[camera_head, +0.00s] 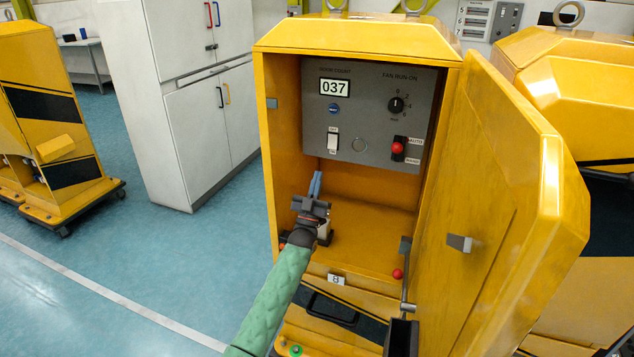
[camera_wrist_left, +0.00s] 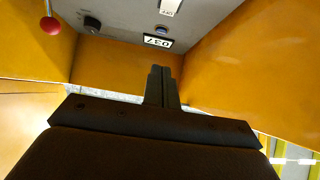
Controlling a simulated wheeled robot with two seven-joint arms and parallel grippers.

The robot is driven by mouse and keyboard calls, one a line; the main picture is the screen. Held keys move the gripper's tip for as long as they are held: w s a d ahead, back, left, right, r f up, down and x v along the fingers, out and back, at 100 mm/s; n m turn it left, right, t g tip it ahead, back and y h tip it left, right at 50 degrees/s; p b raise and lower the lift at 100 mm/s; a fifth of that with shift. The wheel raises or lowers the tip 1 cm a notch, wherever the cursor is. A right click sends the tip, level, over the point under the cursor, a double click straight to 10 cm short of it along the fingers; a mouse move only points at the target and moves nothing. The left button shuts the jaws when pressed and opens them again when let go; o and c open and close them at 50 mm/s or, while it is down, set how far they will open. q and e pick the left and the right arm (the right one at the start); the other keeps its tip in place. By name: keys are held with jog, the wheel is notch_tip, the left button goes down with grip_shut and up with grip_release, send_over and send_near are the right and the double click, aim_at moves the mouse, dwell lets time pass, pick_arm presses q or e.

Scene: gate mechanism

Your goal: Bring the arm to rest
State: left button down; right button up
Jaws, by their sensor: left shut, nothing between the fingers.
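My left arm in its green sleeve (camera_head: 275,300) reaches from the bottom of the head view into the open yellow cabinet (camera_head: 268,190). My left gripper (camera_head: 316,176) is shut and empty. In the head view it appears below the white rocker switch (camera_head: 333,142) on the grey control panel (camera_head: 357,118); contact with the panel cannot be seen. In the left wrist view the closed fingers (camera_wrist_left: 160,72) point towards the counter display (camera_wrist_left: 157,43) and white switch (camera_wrist_left: 170,6), with a gap visible. My right gripper is not in view.
The cabinet door (camera_head: 500,210) stands open on the right. The panel holds a counter reading 037 (camera_head: 334,87), a fan dial (camera_head: 396,104) and a red-tipped lever (camera_head: 398,147). White lockers (camera_head: 190,100) stand at left. The blue floor (camera_head: 100,240) left of the cabinet is clear.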

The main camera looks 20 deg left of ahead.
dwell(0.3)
pick_arm(q)
jog(key=w+d+f+m+g, duration=0.1)
jog(key=w+d+f+g, duration=0.1)
jog(key=w+f+g, duration=0.5)
jog(key=s+d+f+g, duration=0.3)
jog(key=s+f+g, duration=0.5)
jog(key=s+d+f+g, duration=0.2)
jog(key=s+f+g, duration=0.2)
jog(key=s+f, duration=0.6)
jog(key=s+d+f+g, duration=0.3)
jog(key=s+f, duration=0.7)
jog(key=s, duration=1.7)
jog(key=s+d+f+g, duration=0.2)
jog(key=s+f+g, duration=0.2)
jog(key=s+f, duration=0.7)
jog(key=s, duration=0.7)
jog(key=shift+s+d+m+g, duration=0.25)
jog(key=shift+s+m+g, duration=0.05)
jog(key=shift+s+g, duration=0.1)
jog(key=shift+w+r, duration=0.1)
